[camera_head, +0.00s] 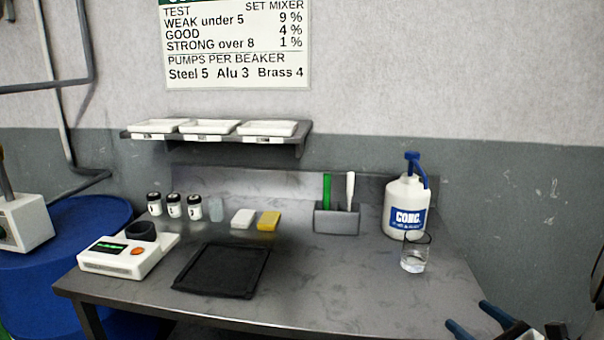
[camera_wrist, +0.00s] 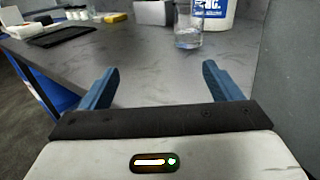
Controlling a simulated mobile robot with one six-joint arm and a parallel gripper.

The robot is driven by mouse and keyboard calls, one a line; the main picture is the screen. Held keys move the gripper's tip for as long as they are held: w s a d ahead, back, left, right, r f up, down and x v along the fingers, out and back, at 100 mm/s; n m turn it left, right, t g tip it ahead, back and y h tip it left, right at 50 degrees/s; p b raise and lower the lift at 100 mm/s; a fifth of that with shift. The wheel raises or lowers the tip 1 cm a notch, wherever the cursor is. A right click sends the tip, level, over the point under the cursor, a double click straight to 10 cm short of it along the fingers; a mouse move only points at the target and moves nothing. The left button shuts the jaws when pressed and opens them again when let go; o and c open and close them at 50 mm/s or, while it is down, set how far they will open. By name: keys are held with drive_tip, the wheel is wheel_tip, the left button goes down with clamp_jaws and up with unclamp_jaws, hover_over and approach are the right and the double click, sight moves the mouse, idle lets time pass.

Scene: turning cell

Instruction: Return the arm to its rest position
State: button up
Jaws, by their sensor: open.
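My gripper (camera_wrist: 155,80) is open and empty. Its two blue fingers stand wide apart in the wrist view, with the table surface between and beyond them. In the head view my gripper (camera_head: 478,318) shows at the lower right, by the table's front right corner. A glass beaker (camera_wrist: 188,32) with some clear liquid stands ahead of the fingers, apart from them. The beaker also shows in the head view (camera_head: 415,254), in front of the white pump bottle (camera_head: 406,200) labelled CONC. The rest of my arm is mostly out of view.
The grey table (camera_head: 340,275) is clear at its front middle. A black tray (camera_head: 222,270), a white meter (camera_head: 125,258), several small jars (camera_head: 174,206), white and yellow blocks (camera_head: 268,221) and a grey holder (camera_head: 336,218) stand left of the beaker. A shelf (camera_head: 215,135) juts from the wall.

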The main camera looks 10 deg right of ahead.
drive_tip(key=s+a+r+n+g+y+p, duration=0.1)
drive_tip(key=s+a+n+g+y+p, duration=0.1)
drive_tip(key=a+n+g, duration=0.8)
drive_tip(key=s+a+r+n+g+y+p, duration=0.15)
drive_tip(key=a+n+g, duration=0.4)
drive_tip(key=a, duration=0.75)
drive_tip(key=s+r+n+h+p, duration=0.2)
drive_tip(key=r+n+h, duration=0.1)
drive_tip(key=n, duration=0.5)
drive_tip(key=s+a+r+n+t+h+p, duration=0.1)
drive_tip(key=s+r+n+h+p, duration=0.1)
drive_tip(key=n+h, duration=0.4)
drive_tip(key=s+r+n, duration=0.1)
drive_tip(key=n, duration=0.1)
drive_tip(key=shift+a+r+n, duration=0.3)
drive_tip(key=shift+r+n, duration=0.05)
